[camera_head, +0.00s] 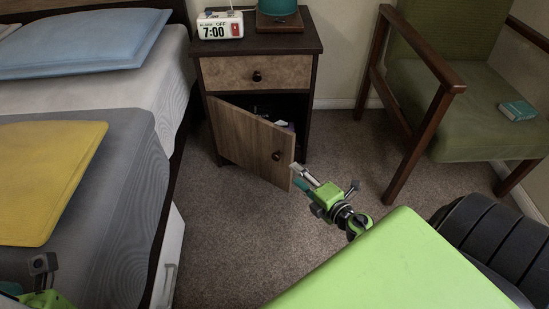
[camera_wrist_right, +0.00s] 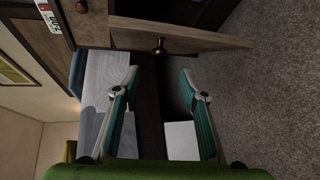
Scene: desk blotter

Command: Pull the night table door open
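The night table (camera_head: 312,48) stands against the wall beside the bed. Its wooden door (camera_head: 245,138) is ajar, swung outward with its free edge to the right, and the dark inside shows behind it. The round dark door knob (camera_head: 276,155) also shows in the right wrist view (camera_wrist_right: 159,46). My right gripper (camera_head: 298,176) is just right of and below the knob in the head view. In the right wrist view its teal-padded fingers (camera_wrist_right: 159,70) are apart and empty, with the knob beyond the tips. My left gripper (camera_head: 40,270) shows only in part at the lower left edge.
The bed (camera_head: 95,180) with blue and yellow pillows is on the left. A green armchair (camera_head: 470,120) with wooden arms is on the right. An alarm clock (camera_head: 220,25) and a lamp base are on the table top. Carpet (camera_head: 225,230) in front of the door is clear.

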